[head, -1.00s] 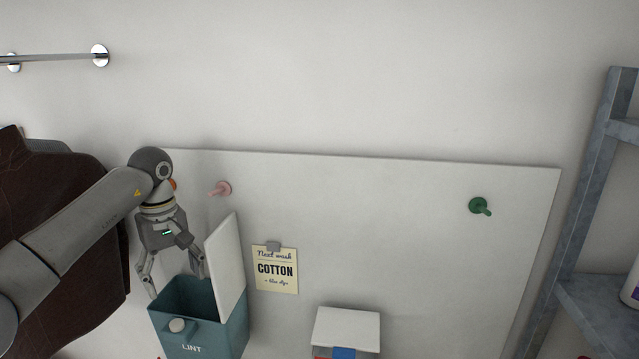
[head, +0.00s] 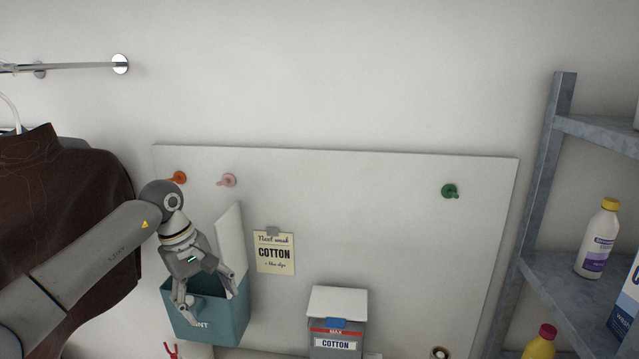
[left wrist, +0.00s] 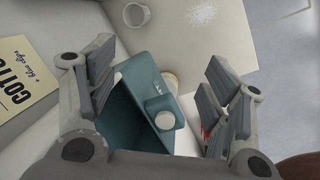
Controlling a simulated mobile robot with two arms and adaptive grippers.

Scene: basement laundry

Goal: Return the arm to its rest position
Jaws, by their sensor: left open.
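My left arm comes in from the left in the head view. Its gripper (head: 206,299) is open and empty, fingers pointing down in front of and over the teal lint box (head: 236,318). The box's white lid stands open (head: 230,240) against the board. In the left wrist view the open fingers (left wrist: 160,100) frame the same teal box (left wrist: 135,75), with its round pale knob between them. I cannot tell whether a finger touches the box. My right gripper is not in view.
A brown garment (head: 70,210) hangs close beside my left arm. A cotton box (head: 338,300), a note (head: 274,253) and coloured pegs are on the white board (head: 380,220). A metal shelf (head: 560,290) with bottles stands at the right.

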